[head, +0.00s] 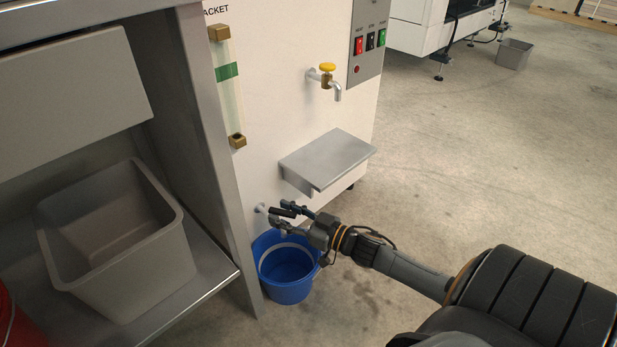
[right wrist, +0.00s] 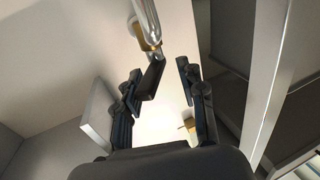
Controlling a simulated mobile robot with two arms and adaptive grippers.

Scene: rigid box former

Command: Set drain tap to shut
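The drain tap (head: 261,208) sticks out low on the white machine's front, above a blue bucket (head: 286,272). Its spout is largely hidden by my right gripper (head: 293,216) in the head view. In the right wrist view the tap shows a silver pipe, a brass body (right wrist: 148,43) and a dark lever (right wrist: 150,76). My right gripper, also in the right wrist view (right wrist: 160,82), is open. The lever lies in the gap between its fingers, nearer the left one; contact cannot be told. My left gripper is not in view.
A second tap with a yellow handle (head: 327,68) sits higher on the machine. A grey shelf (head: 328,158) juts out above my right gripper. A steel bench with a grey bin (head: 115,235) stands at left.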

